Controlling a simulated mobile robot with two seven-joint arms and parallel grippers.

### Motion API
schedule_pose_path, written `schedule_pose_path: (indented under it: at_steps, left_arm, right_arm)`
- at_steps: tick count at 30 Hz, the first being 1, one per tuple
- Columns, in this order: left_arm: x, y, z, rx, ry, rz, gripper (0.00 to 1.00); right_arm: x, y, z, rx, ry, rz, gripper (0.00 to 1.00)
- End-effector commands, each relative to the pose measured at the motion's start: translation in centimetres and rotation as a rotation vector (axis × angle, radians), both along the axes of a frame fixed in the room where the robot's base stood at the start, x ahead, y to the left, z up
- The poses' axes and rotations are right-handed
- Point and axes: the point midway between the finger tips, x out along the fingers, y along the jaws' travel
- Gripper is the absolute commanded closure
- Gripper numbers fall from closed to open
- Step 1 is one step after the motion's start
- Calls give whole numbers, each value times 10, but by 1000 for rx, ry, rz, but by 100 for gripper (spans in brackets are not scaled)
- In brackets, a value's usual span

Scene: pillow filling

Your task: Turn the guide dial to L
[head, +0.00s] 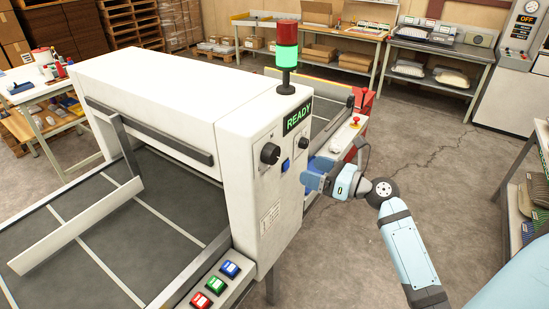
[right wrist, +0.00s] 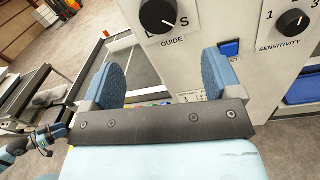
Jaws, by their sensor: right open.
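The guide dial (right wrist: 157,12) is a round black knob on the white machine panel, at the top of the right wrist view and partly cut off. An S shows to its right and part of an L to its left. Its white mark slants toward the lower right, on the S side. In the head view the guide dial (head: 270,153) is on the machine's front face. My right gripper (right wrist: 163,77) is open and empty, with blue fingers either side below the dial, not touching it. In the head view my right gripper (head: 311,174) is right of the panel.
A blue button (right wrist: 230,48) and the smaller sensitivity dial (right wrist: 291,22) are right of the guide dial. A green READY display (head: 298,117) is above them. Red, green and blue buttons (head: 215,284) sit on a lower ledge. Floor right of the machine is clear.

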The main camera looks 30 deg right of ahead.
Motion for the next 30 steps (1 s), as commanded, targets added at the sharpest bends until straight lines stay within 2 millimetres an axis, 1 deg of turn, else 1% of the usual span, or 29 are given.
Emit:
schedule_pose_path:
  at_steps: [1, 3, 9, 15, 20, 28, 29, 30]
  left_arm:
    - [0, 0, 4, -1, -1, 1, 57]
    - [0, 0, 7, 0, -1, 0, 57]
    - [1, 2, 13, 3, -4, 2, 57]
    - [1, 4, 16, 7, -5, 7, 57]
    - [0, 5, 15, 7, -2, 8, 57]
    - [-1, 5, 14, 7, 0, 7, 57]
    - [-1, 5, 14, 7, 0, 7, 57]
    - [-1, 4, 14, 7, 0, 6, 57]
  right_arm:
    - [11, 5, 3, 2, -2, 0, 15]
    - [25, 13, 3, 1, -2, 2, 15]
    - [62, 31, 3, 1, -2, 0, 15]
    - [87, 43, 1, -1, 0, 0, 15]
    - [95, 48, 0, -2, 0, 0, 15]
    - [96, 48, 0, -3, 0, -1, 15]
    - [96, 48, 0, -3, 0, -1, 20]
    - [96, 48, 0, -3, 0, -1, 29]
